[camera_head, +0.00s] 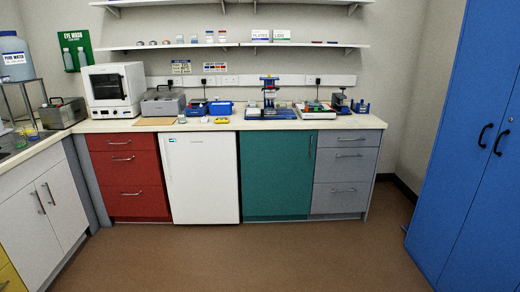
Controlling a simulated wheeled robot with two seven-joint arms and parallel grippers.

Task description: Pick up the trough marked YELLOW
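A small yellow object (221,120) lies on the white worktop near its front edge, above the right side of the white fridge. It may be the trough marked YELLOW, but it is too small for me to read any marking. A small pale item (204,120) is just left of it. Neither of my grippers is in view.
The worktop (262,125) carries a blue tray (220,107), a blue pipette stand (269,96), a grey bath (163,101) and a white oven (112,89). A blue cabinet (462,150) stands at right. The brown floor (250,255) before the bench is clear.

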